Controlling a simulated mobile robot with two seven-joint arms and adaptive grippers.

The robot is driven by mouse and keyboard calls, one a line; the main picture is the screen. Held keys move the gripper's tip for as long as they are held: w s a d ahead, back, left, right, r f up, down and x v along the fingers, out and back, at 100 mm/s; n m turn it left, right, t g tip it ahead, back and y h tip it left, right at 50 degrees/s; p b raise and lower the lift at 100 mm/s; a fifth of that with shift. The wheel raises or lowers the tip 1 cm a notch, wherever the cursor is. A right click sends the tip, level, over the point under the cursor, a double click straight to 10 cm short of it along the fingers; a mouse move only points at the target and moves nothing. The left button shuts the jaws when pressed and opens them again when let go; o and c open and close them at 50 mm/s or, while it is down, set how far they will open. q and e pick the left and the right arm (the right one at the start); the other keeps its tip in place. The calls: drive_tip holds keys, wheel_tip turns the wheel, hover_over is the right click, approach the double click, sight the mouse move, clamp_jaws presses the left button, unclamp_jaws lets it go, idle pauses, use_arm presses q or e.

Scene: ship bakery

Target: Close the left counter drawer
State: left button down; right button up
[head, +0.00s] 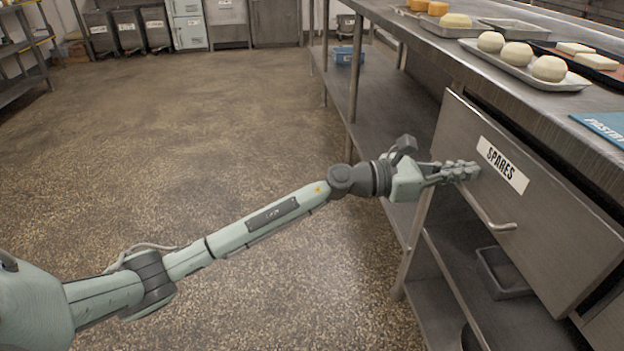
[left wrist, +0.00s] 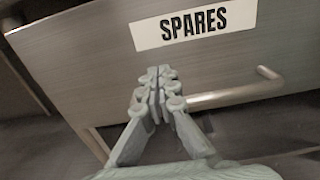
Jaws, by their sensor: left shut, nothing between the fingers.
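The counter drawer (head: 545,235) has a steel front with a white SPARES label (head: 502,164) and a bar handle (head: 487,212). It stands out from the counter, with a gap behind its front's upper edge. In the left wrist view the drawer front (left wrist: 95,50) fills the upper part, with the handle (left wrist: 240,92) to the right. My left gripper (head: 470,171) is shut and empty. Its fingertips are at the drawer front, left of the label and by the handle's left end; I cannot tell whether they touch. My right gripper is out of view.
The counter top (head: 470,50) holds trays of dough balls (head: 548,68) and a blue PASTRY item (head: 605,127) near its edge. Below are open shelves with a grey tray (head: 503,272) and a blue bin (head: 347,56). The floor (head: 200,150) to the left is clear.

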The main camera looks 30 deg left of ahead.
use_arm(q)
drive_tip(key=x, duration=0.2)
drive_tip(key=shift+w+d, duration=0.25)
drive_tip(key=shift+d, duration=0.05)
drive_tip(key=shift+r, duration=0.1)
